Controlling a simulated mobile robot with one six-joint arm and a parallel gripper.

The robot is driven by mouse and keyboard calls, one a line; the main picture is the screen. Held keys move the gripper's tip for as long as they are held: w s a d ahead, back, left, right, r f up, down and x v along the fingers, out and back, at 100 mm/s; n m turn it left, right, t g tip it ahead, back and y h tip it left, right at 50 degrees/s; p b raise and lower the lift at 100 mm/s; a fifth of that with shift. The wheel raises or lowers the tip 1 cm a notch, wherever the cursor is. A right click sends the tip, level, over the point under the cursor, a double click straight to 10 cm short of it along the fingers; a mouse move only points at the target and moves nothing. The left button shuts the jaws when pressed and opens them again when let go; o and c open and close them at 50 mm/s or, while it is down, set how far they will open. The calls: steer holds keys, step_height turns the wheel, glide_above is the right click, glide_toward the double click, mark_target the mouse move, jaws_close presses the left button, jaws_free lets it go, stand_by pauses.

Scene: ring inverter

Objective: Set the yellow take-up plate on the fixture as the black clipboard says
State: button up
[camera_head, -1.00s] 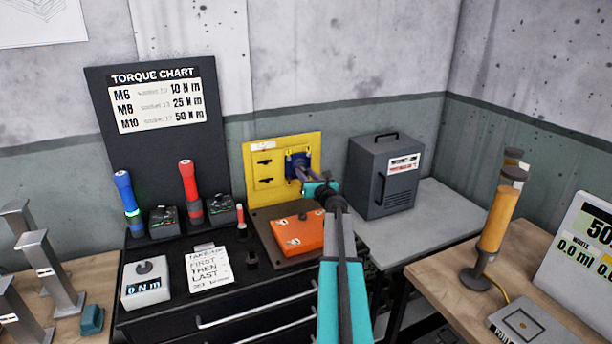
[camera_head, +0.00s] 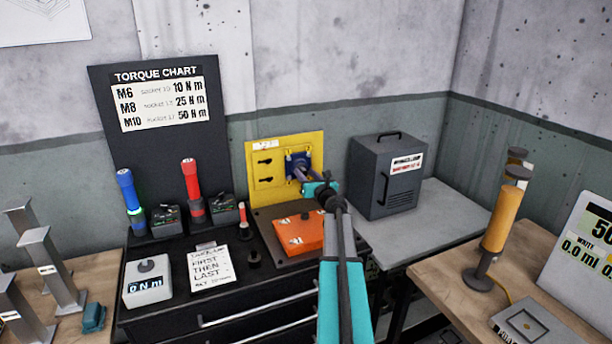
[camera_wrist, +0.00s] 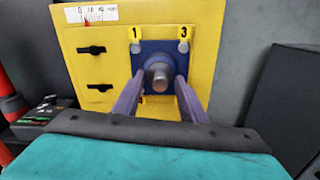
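The yellow plate (camera_head: 258,194) stands upright at the back of the black cabinet. In the wrist view the yellow plate (camera_wrist: 112,68) has two dark slots on its left and a blue square block (camera_wrist: 153,48) on its right. Labels 1 and 3 sit above the block's upper corners. A round metal stub (camera_wrist: 159,76) sticks out of the block's middle. My gripper (camera_wrist: 160,78) is open, one purple finger on each side of the stub, with gaps showing. In the head view my gripper (camera_head: 303,176) is in front of the block.
A grey cabinet (camera_head: 383,175) stands close on the right.

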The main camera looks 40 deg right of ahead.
steer(key=shift+s, duration=0.15)
steer(key=b+v, duration=0.3)
steer(key=v, duration=1)
steer(key=shift+s, duration=0.25)
stand_by(0.4)
steer(key=shift+a, duration=0.15)
stand_by(0.3)
